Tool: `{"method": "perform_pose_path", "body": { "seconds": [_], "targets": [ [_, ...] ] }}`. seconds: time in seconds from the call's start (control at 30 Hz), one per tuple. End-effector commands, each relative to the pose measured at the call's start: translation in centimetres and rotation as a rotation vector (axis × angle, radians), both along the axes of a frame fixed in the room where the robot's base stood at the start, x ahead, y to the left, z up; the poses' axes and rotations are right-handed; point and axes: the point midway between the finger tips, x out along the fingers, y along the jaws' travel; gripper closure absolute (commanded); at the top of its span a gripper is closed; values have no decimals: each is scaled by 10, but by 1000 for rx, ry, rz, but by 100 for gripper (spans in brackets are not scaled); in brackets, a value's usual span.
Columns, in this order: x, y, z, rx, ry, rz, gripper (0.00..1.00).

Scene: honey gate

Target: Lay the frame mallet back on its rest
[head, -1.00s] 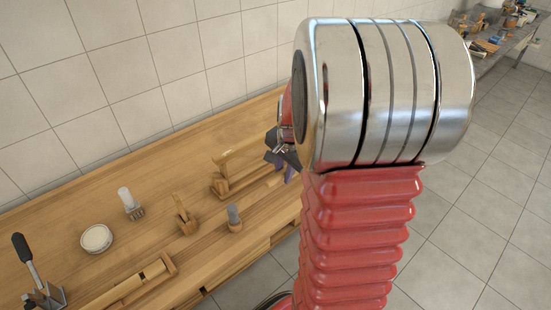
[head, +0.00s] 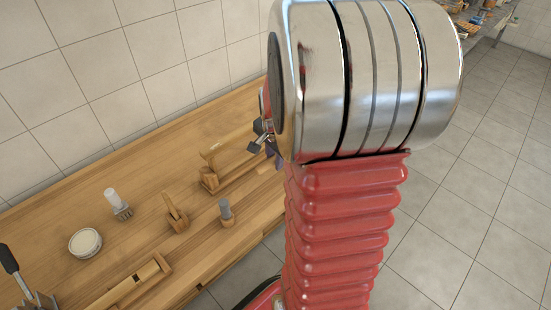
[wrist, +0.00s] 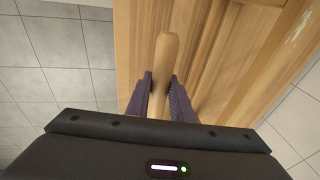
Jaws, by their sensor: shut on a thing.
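In the wrist view my gripper (wrist: 160,95) is shut on a pale wooden handle (wrist: 165,58), with one purple finger on each side. I take it as the frame mallet's; no mallet head shows in this view. In the head view my gripper (head: 265,143) is partly hidden behind my arm, above the far part of the bench. Just left of it, a pale wooden piece (head: 211,152) stands over a wooden support (head: 209,179), perhaps the rest. I cannot tell whether that piece belongs to the mallet or touches the support.
On the wooden bench (head: 55,235) are a white round dish (head: 85,243), a fork-like tool (head: 118,203), a wooden block with a tool (head: 175,213), a grey-topped peg (head: 226,212) and a tray with a wooden roller (head: 135,284). A black-handled tool (head: 10,262) stands front left. Tiled wall behind.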

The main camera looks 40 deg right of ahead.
Motion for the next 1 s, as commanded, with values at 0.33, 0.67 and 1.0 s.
{"method": "perform_pose_path", "body": {
  "seconds": [0.33, 0.67, 1.0],
  "targets": [
    [0, 0, -24, -19, -3, -2, 100],
    [1, 0, -50, -19, -3, -2, 100],
    [1, 0, -59, -20, -5, -2, 100]
  ]
}}
